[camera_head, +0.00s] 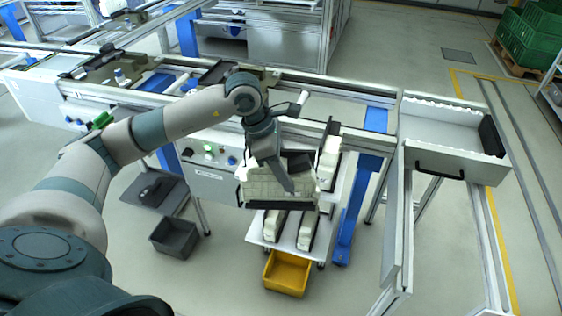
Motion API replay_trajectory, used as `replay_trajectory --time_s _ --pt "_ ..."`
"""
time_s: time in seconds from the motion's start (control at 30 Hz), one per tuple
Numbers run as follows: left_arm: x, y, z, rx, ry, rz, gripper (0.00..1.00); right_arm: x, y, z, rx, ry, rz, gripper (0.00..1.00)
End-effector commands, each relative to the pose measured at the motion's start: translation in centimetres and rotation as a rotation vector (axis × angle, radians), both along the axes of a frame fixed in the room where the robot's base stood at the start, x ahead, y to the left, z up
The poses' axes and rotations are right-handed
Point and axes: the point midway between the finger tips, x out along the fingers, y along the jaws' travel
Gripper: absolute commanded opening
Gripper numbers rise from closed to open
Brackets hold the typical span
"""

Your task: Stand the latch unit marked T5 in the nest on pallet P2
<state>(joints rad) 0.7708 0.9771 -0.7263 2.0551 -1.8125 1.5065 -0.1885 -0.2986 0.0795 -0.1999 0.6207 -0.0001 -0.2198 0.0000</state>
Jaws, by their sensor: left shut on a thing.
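My left gripper (281,178) is at the middle of the head view, reaching down over the front of the conveyor line. It is shut on a cream, ribbed block-shaped unit (260,188) with a dark lower edge, held above a low white rack. No T5 mark can be read on it, and the gripper hides part of it. Dark fixtures, possibly pallets, stand on the line: one at the left (103,66) and one behind my arm (218,72). No P2 label or nest can be made out. My right gripper is not in view.
The white rack (262,240) holds several cream units. A yellow bin (287,274) is below it, and a grey bin (174,238) is on the floor at left. An open tray with a black handle (450,138) stands at right. Blue posts (352,215) flank the rack.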

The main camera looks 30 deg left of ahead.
Motion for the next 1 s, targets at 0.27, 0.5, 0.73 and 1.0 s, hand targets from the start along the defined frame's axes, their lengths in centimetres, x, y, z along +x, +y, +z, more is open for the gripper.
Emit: replay_trajectory --time_s 0.27,0.5,0.73,1.0 --pt "-2.3 -2.9 -0.7 -0.007 -0.001 -0.552 0.09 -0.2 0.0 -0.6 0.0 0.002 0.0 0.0" --pt "-4.7 -5.3 -0.9 -0.012 -0.003 -1.102 0.09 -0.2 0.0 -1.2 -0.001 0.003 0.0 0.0" --pt "-7.3 -7.3 -0.8 -0.014 -0.001 -1.662 0.09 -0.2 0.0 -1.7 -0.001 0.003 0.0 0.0" --pt "-8.9 -8.1 -0.5 -0.019 0.007 -2.052 0.09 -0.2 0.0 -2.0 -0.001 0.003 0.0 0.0"
